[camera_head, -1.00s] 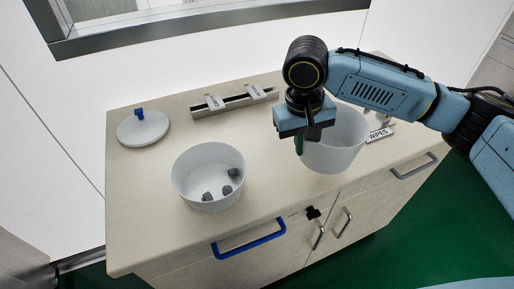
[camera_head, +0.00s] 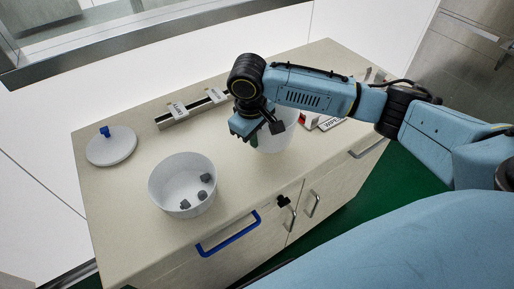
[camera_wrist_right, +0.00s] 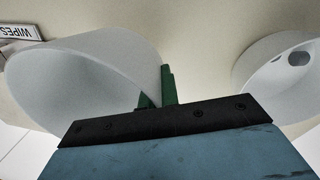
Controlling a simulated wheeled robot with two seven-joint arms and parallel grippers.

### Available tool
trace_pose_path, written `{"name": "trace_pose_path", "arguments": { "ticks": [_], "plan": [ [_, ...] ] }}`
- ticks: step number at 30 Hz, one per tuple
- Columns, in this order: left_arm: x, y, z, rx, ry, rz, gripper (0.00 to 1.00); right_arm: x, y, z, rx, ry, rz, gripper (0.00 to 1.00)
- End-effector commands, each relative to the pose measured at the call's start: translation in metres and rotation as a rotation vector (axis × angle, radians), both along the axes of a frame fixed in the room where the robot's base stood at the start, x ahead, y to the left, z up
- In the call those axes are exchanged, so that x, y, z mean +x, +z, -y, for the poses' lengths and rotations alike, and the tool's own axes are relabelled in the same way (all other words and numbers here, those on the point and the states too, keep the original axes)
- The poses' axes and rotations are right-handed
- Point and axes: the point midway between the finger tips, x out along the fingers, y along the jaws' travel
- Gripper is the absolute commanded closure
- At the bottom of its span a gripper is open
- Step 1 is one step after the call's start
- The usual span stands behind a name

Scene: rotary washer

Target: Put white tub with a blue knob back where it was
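A round white lid-like piece with a blue knob (camera_head: 110,147) lies at the left of the counter. A white open tub (camera_head: 183,184) holding several dark grey pieces stands near the front. A second white tub (camera_head: 277,138) is at my right gripper (camera_head: 253,139), partly hidden by it; no knob shows on it. In the right wrist view, the green fingers (camera_wrist_right: 157,92) close on the rim of this tub (camera_wrist_right: 85,80); the other tub (camera_wrist_right: 280,75) is apart at right. I cannot tell whether the held tub touches the counter. My left gripper is out of view.
A rail with two labelled blocks (camera_head: 192,108) lies along the back. A WIPES label (camera_head: 331,123) and a red item (camera_head: 304,118) are right of the held tub. A blue handle (camera_head: 229,234) juts from the counter front. Bare counter lies around the left tub.

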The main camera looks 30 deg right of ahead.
Motion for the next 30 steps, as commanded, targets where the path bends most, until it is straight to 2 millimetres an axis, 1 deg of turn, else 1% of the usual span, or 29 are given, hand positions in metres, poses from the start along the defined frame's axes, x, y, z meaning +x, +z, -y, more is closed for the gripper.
{"name": "trace_pose_path", "arguments": {
  "ticks": [6, 9, 12, 22, 27, 30],
  "plan": [
    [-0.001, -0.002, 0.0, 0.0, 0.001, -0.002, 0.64, -0.001, -0.034, 0.0, -0.001, 0.0, -0.002, 1.0],
    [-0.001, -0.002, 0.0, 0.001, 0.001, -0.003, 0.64, 0.0, -0.046, 0.0, 0.001, -0.001, -0.001, 1.0],
    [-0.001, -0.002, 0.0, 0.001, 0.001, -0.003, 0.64, 0.0, -0.05, 0.0, 0.0, 0.0, 0.0, 1.0],
    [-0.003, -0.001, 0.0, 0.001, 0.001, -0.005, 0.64, 0.0, -0.052, 0.0, 0.0, -0.001, 0.0, 1.0],
    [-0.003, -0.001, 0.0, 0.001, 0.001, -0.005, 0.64, 0.0, -0.052, 0.0, 0.0, 0.0, 0.001, 0.77],
    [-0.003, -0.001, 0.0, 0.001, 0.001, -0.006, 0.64, 0.0, -0.052, 0.0, 0.0, -0.001, 0.0, 0.76]
  ]
}}
